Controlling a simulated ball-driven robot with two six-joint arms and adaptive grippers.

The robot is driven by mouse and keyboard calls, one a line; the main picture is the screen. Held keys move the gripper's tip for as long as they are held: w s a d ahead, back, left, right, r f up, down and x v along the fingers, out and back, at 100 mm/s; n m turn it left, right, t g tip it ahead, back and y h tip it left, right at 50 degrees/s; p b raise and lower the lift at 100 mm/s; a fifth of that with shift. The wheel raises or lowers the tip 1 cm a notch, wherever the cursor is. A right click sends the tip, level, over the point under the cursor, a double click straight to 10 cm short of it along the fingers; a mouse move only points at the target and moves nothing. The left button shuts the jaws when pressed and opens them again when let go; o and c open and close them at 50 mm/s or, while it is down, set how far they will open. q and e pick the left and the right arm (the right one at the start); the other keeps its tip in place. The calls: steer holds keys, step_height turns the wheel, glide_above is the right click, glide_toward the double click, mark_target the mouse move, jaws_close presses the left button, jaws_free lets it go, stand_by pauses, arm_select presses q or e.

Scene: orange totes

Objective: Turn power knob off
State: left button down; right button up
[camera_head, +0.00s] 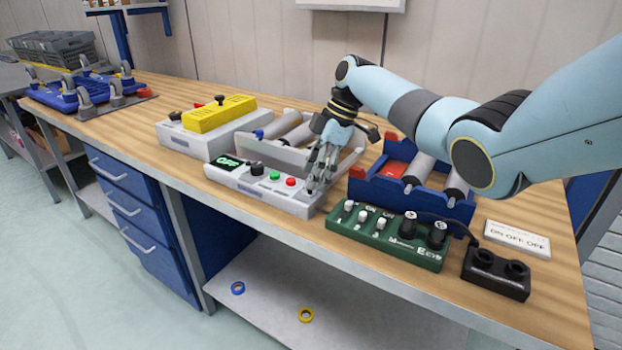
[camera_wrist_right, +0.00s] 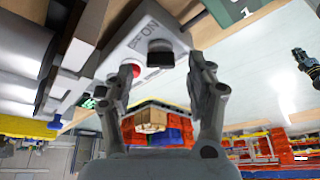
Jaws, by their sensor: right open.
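A white control box (camera_head: 250,188) with a lit green display sits at the bench's front edge. It has a black knob (camera_head: 257,169), a green button and a red button (camera_head: 291,182). The display appears to read OFF. My right gripper (camera_head: 318,182) is over the box's right end, pointing down and hiding part of it. In the right wrist view, another black knob (camera_wrist_right: 160,52) stands at the box's end beside ON/OFF lettering. My open right gripper (camera_wrist_right: 163,70) has its fingertips on either side of this knob in the picture; contact cannot be told. My left gripper is not in view.
A green switch box (camera_head: 390,235) and a black two-hole block (camera_head: 497,272) stand right of the control box. Behind are a roller unit (camera_head: 300,135), a blue tray (camera_head: 400,190) and a yellow-topped box (camera_head: 215,115). Bare bench lies at the left front.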

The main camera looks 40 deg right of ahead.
steer(key=v, duration=1)
steer(key=shift+d+f, duration=0.1)
